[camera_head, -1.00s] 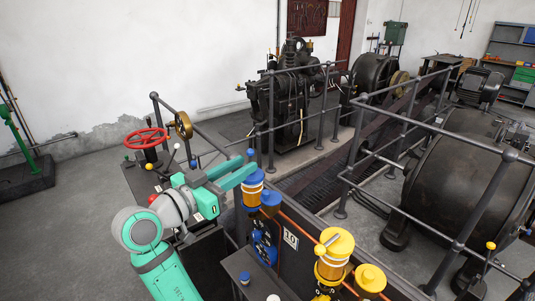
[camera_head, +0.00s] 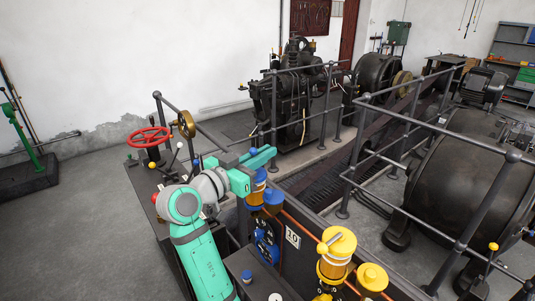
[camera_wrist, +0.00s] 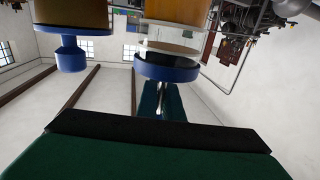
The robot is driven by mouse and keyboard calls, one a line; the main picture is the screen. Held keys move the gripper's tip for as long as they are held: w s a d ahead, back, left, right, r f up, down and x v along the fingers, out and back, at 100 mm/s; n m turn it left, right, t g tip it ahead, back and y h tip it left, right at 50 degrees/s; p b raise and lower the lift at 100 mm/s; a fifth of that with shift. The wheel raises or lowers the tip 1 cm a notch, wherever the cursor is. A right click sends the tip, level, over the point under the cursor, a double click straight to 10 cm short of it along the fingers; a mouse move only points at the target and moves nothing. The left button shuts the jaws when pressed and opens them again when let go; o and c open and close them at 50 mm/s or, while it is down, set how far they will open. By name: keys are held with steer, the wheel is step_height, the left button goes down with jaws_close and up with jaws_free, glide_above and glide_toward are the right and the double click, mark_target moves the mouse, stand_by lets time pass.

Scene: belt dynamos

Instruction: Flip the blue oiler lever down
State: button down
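The blue oiler (camera_head: 257,187), with an amber glass and a blue base ring, stands on the dark machine housing just below my gripper. A small blue knob (camera_head: 253,151) shows at its top by the fingers. It looks like the lever's tip, but its exact angle is hard to tell. My gripper (camera_head: 259,160) is level with the oiler's top, its teal fingers seemingly apart. In the wrist view the blue oiler ring (camera_wrist: 165,67) lies ahead of the near finger, with a thin metal rod below it. I cannot see whether a finger touches the lever.
A second blue cup (camera_head: 273,199) stands close beside the oiler. Yellow oilers (camera_head: 336,252) stand at the front right. A red handwheel (camera_head: 147,137) is left of my arm. Dark railings (camera_head: 355,150) surround the dynamos behind. Open floor (camera_head: 80,220) lies on the left.

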steer(key=shift+w, duration=0.1)
stand_by(0.3)
steer(key=shift+s+a+r+n+t+h, duration=0.15)
steer(key=shift+a+n+t+h, duration=0.15)
steer(key=shift+t+h, duration=0.25)
steer(key=shift+s+a+r+n+t+h, duration=0.15)
steer(key=shift+a+n+t+h, duration=0.15)
steer(key=shift+t, duration=0.35)
steer(key=shift+s+a+r+n+t+h, duration=0.2)
steer(key=shift+t+h, duration=0.2)
steer(key=shift+t, duration=0.15)
steer(key=shift+s+a+r+n+t+h, duration=0.15)
steer(key=shift+t+h, duration=0.2)
steer(key=shift+t, duration=0.2)
steer(key=shift+w, duration=0.1)
